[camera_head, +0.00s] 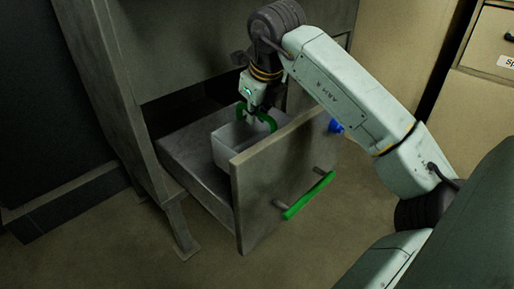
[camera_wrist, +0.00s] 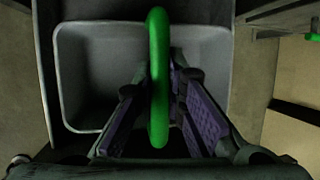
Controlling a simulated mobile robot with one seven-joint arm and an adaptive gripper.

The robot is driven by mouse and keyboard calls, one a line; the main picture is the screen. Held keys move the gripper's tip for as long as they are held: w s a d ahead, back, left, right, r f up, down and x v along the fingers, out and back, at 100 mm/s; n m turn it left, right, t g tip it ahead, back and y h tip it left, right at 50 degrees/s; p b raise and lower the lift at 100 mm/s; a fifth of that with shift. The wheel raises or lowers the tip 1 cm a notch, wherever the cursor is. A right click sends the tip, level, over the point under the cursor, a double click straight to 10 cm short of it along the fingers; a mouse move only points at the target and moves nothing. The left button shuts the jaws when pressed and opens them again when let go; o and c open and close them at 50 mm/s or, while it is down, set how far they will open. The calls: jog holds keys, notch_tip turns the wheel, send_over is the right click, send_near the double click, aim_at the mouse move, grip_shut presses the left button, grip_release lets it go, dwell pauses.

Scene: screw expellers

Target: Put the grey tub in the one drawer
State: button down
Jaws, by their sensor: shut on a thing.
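The grey tub (camera_head: 226,151) is an open box with a green arched handle (camera_head: 269,122). It sits within the walls of the pulled-out drawer (camera_head: 190,165), behind the drawer front. I cannot tell whether its base touches the drawer floor. My gripper (camera_head: 254,103) is above the tub and shut on its handle. In the wrist view the green handle (camera_wrist: 158,40) runs between the purple-padded fingers of my gripper (camera_wrist: 158,82), with the empty-looking tub (camera_wrist: 95,65) below. The drawer front (camera_head: 265,180) hides the tub's lower near side.
The drawer's green pull bar (camera_head: 308,196) sticks out at the front. The grey cabinet frame (camera_head: 125,110) stands behind and left, with a leg to the floor. A small blue part (camera_head: 335,126) is beside the drawer front. Beige drawers (camera_head: 488,42) stand at the right. Floor in front is clear.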

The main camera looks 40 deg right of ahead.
notch_tip(320, 180, down, 7)
jog(key=shift+f+b, duration=0.1)
jog(key=shift+b, duration=1)
jog(key=shift+f, duration=0.1)
jog(key=c, duration=1.6)
grip_release()
jog(key=shift+c, duration=0.2)
jog(key=shift+r, duration=0.3)
jog(key=p+v, duration=0.3)
jog(key=v, duration=0.8)
jog(key=shift+s+r+p, duration=0.2)
jog(key=shift+r+p, duration=0.05)
jog(key=shift+p, duration=0.1)
